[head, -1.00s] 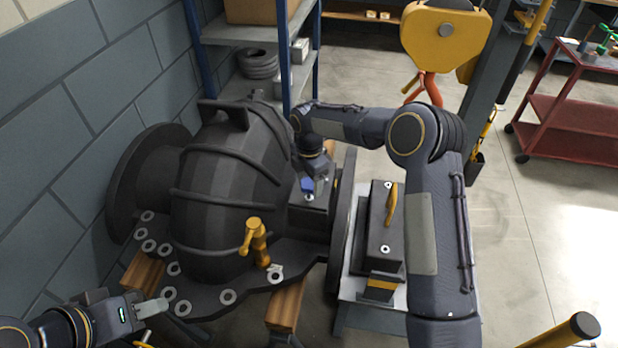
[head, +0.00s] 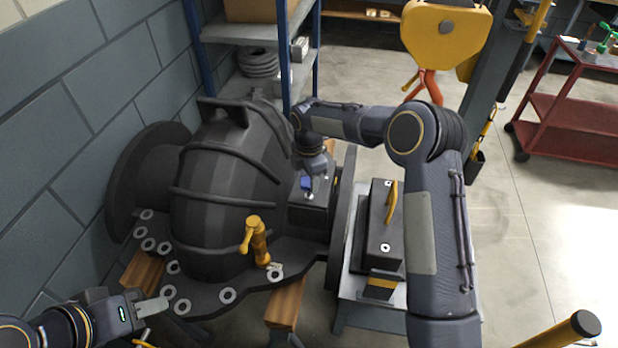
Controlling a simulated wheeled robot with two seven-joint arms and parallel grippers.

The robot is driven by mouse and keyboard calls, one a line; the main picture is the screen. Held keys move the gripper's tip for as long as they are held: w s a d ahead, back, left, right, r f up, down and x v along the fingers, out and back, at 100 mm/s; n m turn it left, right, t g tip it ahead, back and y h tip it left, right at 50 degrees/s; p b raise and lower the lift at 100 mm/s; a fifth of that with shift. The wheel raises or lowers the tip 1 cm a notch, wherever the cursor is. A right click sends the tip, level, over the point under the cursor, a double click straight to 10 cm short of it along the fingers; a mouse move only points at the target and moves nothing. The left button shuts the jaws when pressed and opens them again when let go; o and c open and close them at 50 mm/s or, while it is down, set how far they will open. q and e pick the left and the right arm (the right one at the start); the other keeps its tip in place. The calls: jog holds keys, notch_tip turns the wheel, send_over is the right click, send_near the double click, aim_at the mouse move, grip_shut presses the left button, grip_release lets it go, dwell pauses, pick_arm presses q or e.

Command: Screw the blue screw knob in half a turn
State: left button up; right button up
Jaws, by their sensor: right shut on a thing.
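The blue screw knob (head: 306,183) sits on top of a dark block (head: 312,213) at the right side of the black ribbed casing (head: 220,205). My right gripper (head: 311,190) reaches down onto the knob from above and is shut on it. Its fingers and wrist hide part of the knob. My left gripper (head: 152,306) is at the lower left, beside the casing's flange with its ring-shaped washers.
A yellow handle (head: 255,242) stands up from the flange. Wooden beams (head: 285,303) bear the casing. A dark box with a yellow handle (head: 384,230) lies on a stand to the right. A yellow hoist hook block (head: 445,30) hangs behind my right arm. A shelf (head: 240,35) stands behind the casing.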

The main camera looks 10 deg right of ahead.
jog(key=m+b, duration=0.1)
jog(key=m, duration=0.2)
jog(key=m+b, duration=0.1)
jog(key=m, duration=0.3)
jog(key=shift+m, duration=0.4)
jog(key=m, duration=0.4)
jog(key=shift+b, duration=0.3)
jog(key=m, duration=0.9)
jog(key=shift+m, duration=0.3)
jog(key=m, duration=0.4)
jog(key=shift+r, duration=0.1)
jog(key=m, duration=0.4)
jog(key=shift+w+m, duration=0.1)
jog(key=shift+m, duration=0.3)
jog(key=m, duration=0.4)
jog(key=shift+m, duration=0.3)
